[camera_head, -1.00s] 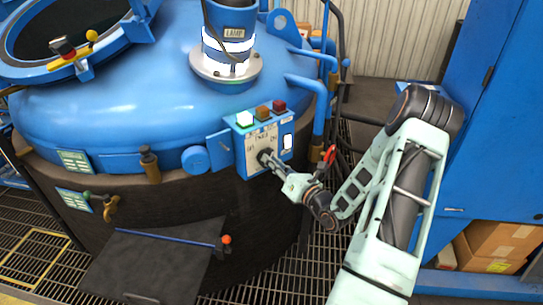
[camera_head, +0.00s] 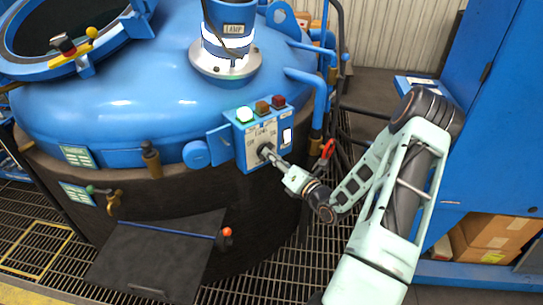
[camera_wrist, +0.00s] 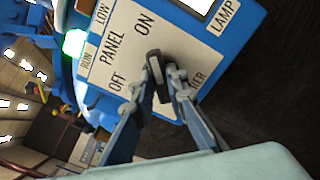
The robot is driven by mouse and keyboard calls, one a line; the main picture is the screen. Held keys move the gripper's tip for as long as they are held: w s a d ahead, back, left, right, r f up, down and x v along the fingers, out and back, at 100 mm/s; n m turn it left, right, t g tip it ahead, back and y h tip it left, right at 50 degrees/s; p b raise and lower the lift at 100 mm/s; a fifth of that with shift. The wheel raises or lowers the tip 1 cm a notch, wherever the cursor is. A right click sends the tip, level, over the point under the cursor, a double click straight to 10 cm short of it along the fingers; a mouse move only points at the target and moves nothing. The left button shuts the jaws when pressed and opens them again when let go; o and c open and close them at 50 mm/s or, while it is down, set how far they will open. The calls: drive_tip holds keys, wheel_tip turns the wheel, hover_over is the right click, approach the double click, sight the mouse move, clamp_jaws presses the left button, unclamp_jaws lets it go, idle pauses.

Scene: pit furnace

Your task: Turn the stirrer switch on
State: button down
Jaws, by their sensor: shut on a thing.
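A blue control box (camera_head: 262,140) with a pale label plate sits on the side of the blue vessel. My gripper (camera_head: 266,153) is shut on a black knob on its face. I cannot read any stirrer label. The green light (camera_head: 244,115) on top of the box is lit; it also glows in the wrist view (camera_wrist: 74,43).
An amber and a red light (camera_head: 279,102) sit beside the green one. A red-handled valve (camera_head: 327,150) and blue pipes stand close to my arm. A blue cabinet (camera_head: 490,120) is at the right.

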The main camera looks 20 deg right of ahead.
drive_tip(key=c, duration=1.9)
unclamp_jaws()
drive_tip(key=shift+c, duration=0.2)
drive_tip(key=shift+s, duration=0.1)
drive_tip(key=v, duration=1.2)
drive_tip(key=shift+a, duration=0.1)
